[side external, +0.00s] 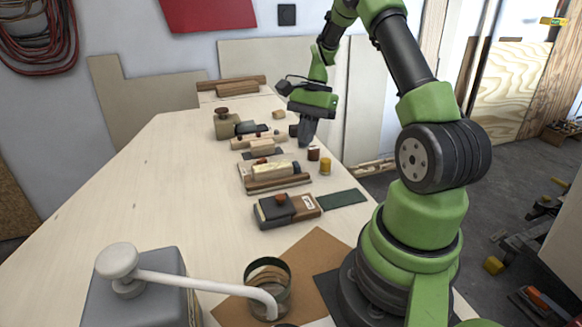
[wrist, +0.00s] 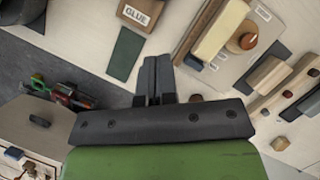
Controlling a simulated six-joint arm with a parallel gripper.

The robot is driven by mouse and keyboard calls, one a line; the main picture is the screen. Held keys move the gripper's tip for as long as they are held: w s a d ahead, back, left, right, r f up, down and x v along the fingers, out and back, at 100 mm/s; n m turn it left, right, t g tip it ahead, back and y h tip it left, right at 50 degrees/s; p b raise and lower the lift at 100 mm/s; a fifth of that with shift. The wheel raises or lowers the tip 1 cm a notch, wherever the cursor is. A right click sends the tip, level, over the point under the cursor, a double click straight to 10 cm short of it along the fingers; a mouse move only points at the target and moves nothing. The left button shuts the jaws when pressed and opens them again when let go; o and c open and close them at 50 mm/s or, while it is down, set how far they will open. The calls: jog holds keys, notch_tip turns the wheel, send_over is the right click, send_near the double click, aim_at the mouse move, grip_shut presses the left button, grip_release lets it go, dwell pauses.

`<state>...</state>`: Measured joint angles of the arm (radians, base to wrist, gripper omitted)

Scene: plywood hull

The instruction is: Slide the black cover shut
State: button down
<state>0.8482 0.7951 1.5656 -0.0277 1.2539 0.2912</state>
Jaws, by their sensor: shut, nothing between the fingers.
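I cannot tell how far the cover is from shut. My gripper (side external: 305,144) is shut and empty, beyond the box toward the far right of the table. In the wrist view my gripper fingers (wrist: 154,72) are together, apart from the box.
A dark green strip (side external: 343,198) lies right of the box. Small red-brown (side external: 313,153) and yellow (side external: 326,166) cylinders stand near my gripper. A wooden block assembly (side external: 274,173) and an olive box (side external: 226,128) lie farther back.

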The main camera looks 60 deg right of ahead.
send_near(275, 202)
jog(key=d+f, duration=0.1)
jog(key=s+d+f, duration=0.1)
jog(key=f, duration=0.1)
jog(key=s+d+f, duration=0.1)
jog(key=shift+d+f, duration=0.3)
jog(key=a, duration=0.3)
jog(key=shift+w+f, duration=0.25)
jog(key=shift+f, duration=0.1)
jog(key=shift+a, duration=0.6)
jog(key=shift+w+a, duration=0.7)
jog(key=shift+w, duration=0.1)
jog(key=shift+d, duration=0.1)
